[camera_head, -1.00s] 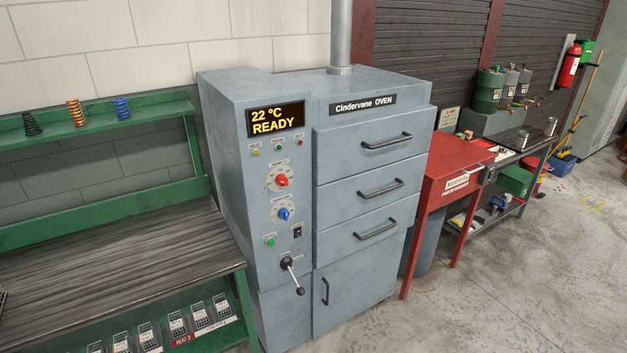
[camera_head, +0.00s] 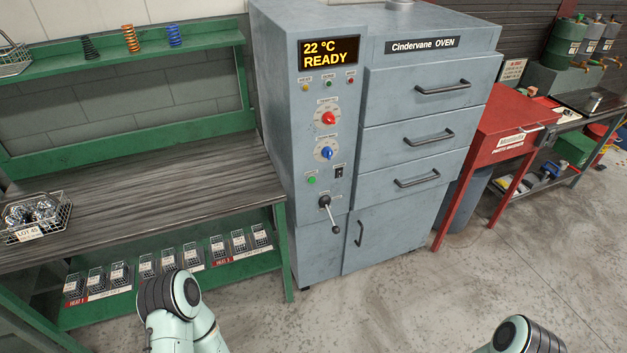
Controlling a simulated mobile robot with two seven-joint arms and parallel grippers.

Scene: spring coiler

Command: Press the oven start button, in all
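The grey-blue oven (camera_head: 405,135) stands ahead, right of the green bench. Its display (camera_head: 329,53) reads "22 °C READY" in yellow. On the control panel, a red knob (camera_head: 328,118) sits above a blue knob (camera_head: 326,153). A green button (camera_head: 311,180) is below the blue knob, left of a black rocker switch (camera_head: 338,172). The start label is too small to read. A lever with a black ball end (camera_head: 336,229) hangs below. Parts of both my arms show at the bottom edge, well short of the oven. Neither gripper is in view.
The bench (camera_head: 130,190) holds a wire basket (camera_head: 36,220) labelled "LOT 45", and small baskets line its lower shelf (camera_head: 180,293). Several coil springs stand on the upper shelf. A red stand (camera_head: 500,132) is right of the oven. The floor (camera_head: 420,290) in front is clear.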

